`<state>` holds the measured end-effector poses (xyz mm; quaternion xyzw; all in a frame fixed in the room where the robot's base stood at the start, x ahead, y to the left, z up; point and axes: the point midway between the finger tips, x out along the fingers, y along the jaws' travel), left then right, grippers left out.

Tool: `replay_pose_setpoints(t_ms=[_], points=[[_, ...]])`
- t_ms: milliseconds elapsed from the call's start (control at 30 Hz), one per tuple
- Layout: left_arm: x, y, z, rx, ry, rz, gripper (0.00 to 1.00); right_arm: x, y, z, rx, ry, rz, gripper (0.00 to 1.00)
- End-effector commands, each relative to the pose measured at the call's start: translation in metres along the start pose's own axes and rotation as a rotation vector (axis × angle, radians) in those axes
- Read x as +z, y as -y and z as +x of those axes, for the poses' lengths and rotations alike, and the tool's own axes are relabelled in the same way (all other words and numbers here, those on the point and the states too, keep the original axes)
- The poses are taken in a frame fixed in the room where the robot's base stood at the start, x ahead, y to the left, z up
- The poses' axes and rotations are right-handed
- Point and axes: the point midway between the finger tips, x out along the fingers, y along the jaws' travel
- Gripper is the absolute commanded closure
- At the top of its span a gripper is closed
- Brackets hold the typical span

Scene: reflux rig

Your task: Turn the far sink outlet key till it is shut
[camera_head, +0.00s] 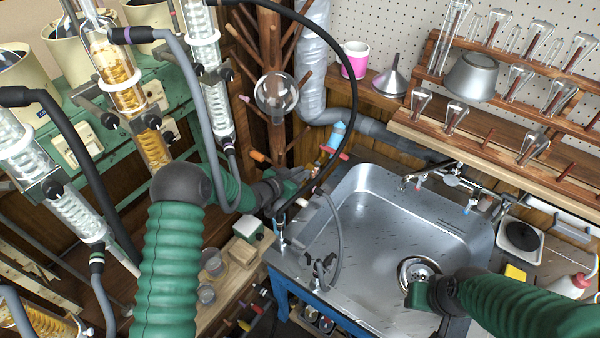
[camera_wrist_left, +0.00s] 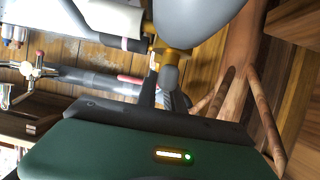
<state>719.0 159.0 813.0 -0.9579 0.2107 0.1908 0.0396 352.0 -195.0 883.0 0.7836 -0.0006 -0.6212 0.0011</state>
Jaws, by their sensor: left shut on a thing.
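My left gripper (camera_head: 298,177) reaches to the back left corner of the sink (camera_head: 385,235). In the left wrist view its dark fingers (camera_wrist_left: 168,98) are shut on a small grey key, the far sink outlet key (camera_wrist_left: 170,74), below a brass fitting (camera_wrist_left: 175,52). The fingers hide part of the key, and its exact angle is hard to tell. In the head view the gripper and a black hose crowd this spot, and the key cannot be made out. My right gripper (camera_head: 420,296) is low over the sink near the drain; its fingers are not clear.
A black hose (camera_head: 350,100) arches over my left gripper. A blue-topped bottle (camera_head: 337,134) and a wooden peg stand (camera_head: 272,60) are close behind it. Glass condensers (camera_head: 122,75) with grey hoses stand at the left. A near tap (camera_head: 322,268) is at the sink's front left.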

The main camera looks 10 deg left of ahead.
Motion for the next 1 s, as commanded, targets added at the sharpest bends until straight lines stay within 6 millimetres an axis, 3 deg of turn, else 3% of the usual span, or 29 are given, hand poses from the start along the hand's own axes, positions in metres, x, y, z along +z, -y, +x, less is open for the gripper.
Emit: replay_pose_setpoints(t_ms=[267, 300, 433, 767, 1000], points=[[-0.003, 0.004, -0.001, 0.000, -0.005, 0.004, 1.00, 0.000, 0.000, 0.000, 0.000, 0.000, 0.000, 0.64], [-0.003, 0.003, -0.001, 0.000, -0.005, 0.004, 0.84, 0.000, 0.000, 0.000, 0.000, 0.000, 0.000, 0.64], [-0.002, 0.003, -0.001, 0.000, -0.004, 0.004, 0.67, 0.000, 0.000, 0.000, 0.000, 0.000, 0.000, 0.64], [-0.001, 0.003, -0.004, 0.001, -0.001, 0.003, 0.66, 0.000, 0.000, -0.001, 0.000, 0.000, 0.000, 0.64], [-0.002, 0.004, -0.047, -0.001, -0.001, 0.002, 0.66, -0.001, 0.000, -0.004, 0.000, 0.000, 0.000, 0.64]])
